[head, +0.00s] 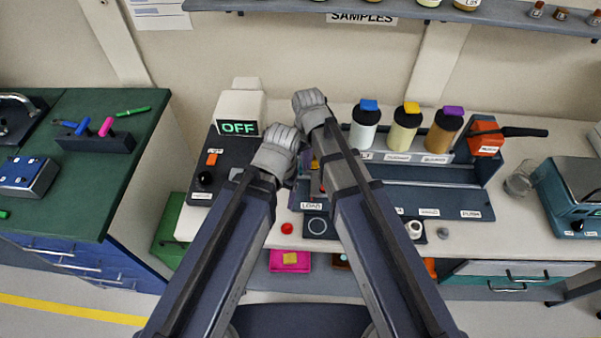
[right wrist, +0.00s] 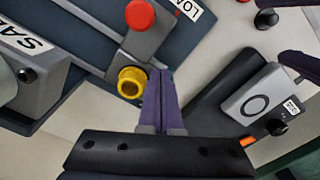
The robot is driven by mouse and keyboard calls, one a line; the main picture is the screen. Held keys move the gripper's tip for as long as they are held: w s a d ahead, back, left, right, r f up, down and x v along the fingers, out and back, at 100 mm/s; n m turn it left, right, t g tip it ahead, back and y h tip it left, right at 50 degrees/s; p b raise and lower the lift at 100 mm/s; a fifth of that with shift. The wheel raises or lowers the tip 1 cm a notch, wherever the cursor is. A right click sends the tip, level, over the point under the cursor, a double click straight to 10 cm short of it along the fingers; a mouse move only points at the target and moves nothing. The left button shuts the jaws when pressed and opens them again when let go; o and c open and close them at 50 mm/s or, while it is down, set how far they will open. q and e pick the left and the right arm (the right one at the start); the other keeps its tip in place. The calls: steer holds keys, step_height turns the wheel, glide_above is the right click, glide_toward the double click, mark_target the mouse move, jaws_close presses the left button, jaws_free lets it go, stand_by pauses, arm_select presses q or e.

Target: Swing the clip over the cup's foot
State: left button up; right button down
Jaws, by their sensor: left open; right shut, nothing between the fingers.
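The yellow cup (right wrist: 132,82) sits on the dark rig in the right wrist view, its round rim up. Beside it is a grey clip (right wrist: 150,40) with a red knob (right wrist: 139,15); I cannot tell whether the clip lies over the cup's foot. My right gripper (right wrist: 160,78) is shut and empty, its purple fingertips just beside the cup and clip. In the head view my arms hide most of the cup and clip.
A grey block with a ring mark (right wrist: 255,100) and knobs lies right of my right fingers. Three capped bottles (head: 405,128) stand behind the rig. An OFF box (head: 238,115) is at left, a glass beaker (head: 519,178) at right. A shelf overhangs the back.

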steer(key=shift+a, duration=0.1)
steer(key=shift+a, duration=0.6)
steer(key=shift+s+a, duration=0.1)
steer(key=shift+a, duration=0.65)
steer(key=shift+a, duration=0.15)
